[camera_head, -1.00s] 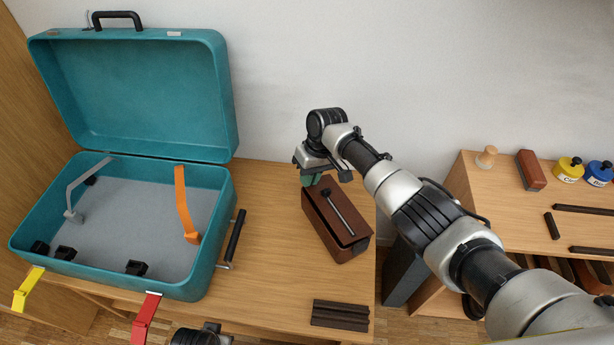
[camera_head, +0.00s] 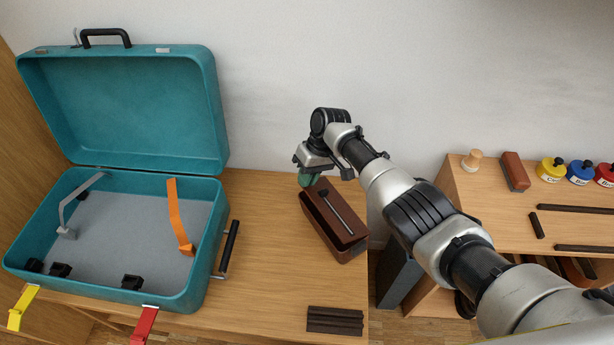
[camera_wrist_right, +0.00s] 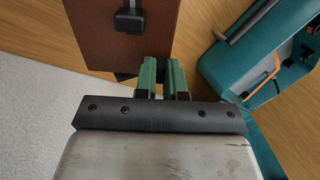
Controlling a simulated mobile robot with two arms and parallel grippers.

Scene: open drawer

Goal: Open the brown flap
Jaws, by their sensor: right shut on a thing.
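A brown box (camera_head: 348,252) with a brown flap (camera_head: 318,213) on top stands near the back right of the wooden table. A dark mallet-like piece (camera_head: 338,213) with a thin shaft lies along its top. My right gripper (camera_head: 307,178) is at the box's far left end, at the edge of the flap. In the right wrist view its green-padded fingers (camera_wrist_right: 163,77) are at the edge of the brown surface (camera_wrist_right: 100,38), shut on that edge; the exact contact is partly hidden. My left gripper is not in view.
An open teal case (camera_head: 125,285) stands at the left, with its lid up against the wall. Dark bars (camera_head: 335,320) lie at the table's front right. A shelf (camera_head: 490,205) with blocks and small pots is at the right. The table between case and box is clear.

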